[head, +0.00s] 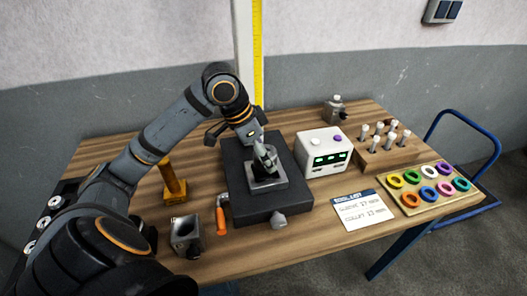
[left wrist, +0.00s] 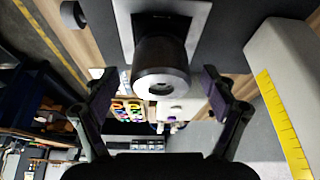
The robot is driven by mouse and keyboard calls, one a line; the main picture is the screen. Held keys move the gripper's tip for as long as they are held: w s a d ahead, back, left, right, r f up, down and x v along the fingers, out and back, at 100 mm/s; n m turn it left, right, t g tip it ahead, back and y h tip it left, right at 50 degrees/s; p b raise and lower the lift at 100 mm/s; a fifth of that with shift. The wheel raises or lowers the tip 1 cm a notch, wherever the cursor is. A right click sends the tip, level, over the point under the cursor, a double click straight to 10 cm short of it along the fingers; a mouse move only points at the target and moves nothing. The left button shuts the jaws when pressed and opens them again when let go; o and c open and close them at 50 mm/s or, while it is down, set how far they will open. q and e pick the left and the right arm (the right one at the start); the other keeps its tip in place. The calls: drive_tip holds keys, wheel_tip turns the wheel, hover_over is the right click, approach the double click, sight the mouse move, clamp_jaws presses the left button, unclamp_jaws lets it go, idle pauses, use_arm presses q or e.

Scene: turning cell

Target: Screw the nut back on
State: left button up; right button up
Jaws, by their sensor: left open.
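A dark round nut-like part with a pale ring face and a central hole (left wrist: 160,82) shows in the left wrist view, in front of a light square plate. My left gripper (left wrist: 160,90) is open, with one finger on each side of this part and gaps visible on both sides. In the head view my left gripper (head: 266,160) is over the metal block (head: 268,184) on the dark base (head: 240,205), and it hides most of the part there. Whether the part is the nut itself or the spindle end, I cannot tell. My right gripper is in neither view.
On the wooden table stand a mustard-coloured post (head: 174,184), a grey bored block (head: 186,236), an orange-handled tool (head: 221,216) and a white box with green displays (head: 323,152). A card (head: 360,210), a peg rack (head: 396,158) and a tray of coloured rings (head: 411,210) lie right.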

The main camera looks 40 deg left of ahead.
use_arm(q)
drive_tip(key=shift+w+f, duration=0.1)
drive_tip(key=shift+f, duration=0.1)
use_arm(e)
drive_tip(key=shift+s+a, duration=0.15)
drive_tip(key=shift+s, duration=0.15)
use_arm(q)
drive_tip(key=c, duration=1.4)
drive_tip(key=shift+o, duration=0.2)
drive_tip(key=m+p, duration=0.2)
drive_tip(key=m+g+h+p, duration=0.1)
drive_tip(key=m+p, duration=0.1)
drive_tip(key=m+g+p, duration=0.1)
drive_tip(key=m+p, duration=0.1)
drive_tip(key=shift+r, duration=0.3)
drive_tip(key=shift+m+g+h+p, duration=0.3)
drive_tip(key=shift+m+p, duration=0.3)
drive_tip(key=shift+m, duration=0.2)
drive_tip(key=shift+f+m, duration=0.15)
drive_tip(key=shift+m, duration=0.35)
drive_tip(key=shift+f+m+g, duration=0.2)
drive_tip(key=shift+m+g, duration=0.1)
drive_tip(key=o, duration=1.3)
drive_tip(key=shift+o, duration=0.2)
drive_tip(key=shift+r, duration=0.1)
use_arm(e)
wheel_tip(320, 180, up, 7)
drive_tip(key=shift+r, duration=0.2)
